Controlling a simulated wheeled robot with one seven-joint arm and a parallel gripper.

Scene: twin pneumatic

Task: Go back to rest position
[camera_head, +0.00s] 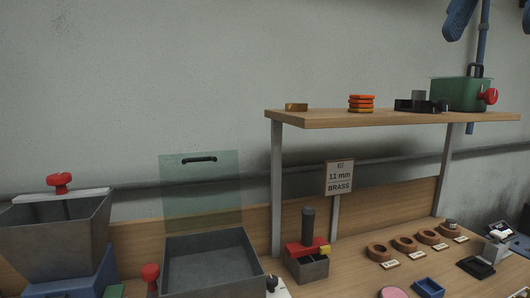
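My gripper is not in view, and neither its fingers nor anything it might hold shows. Its place relative to the bench and shelf cannot be told from this picture.
Below are a grey hopper (60,235), an open tray (212,262), a red-topped fixture (307,258) and several round wooden holders (403,243). Blue pieces (460,18) hang top right.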

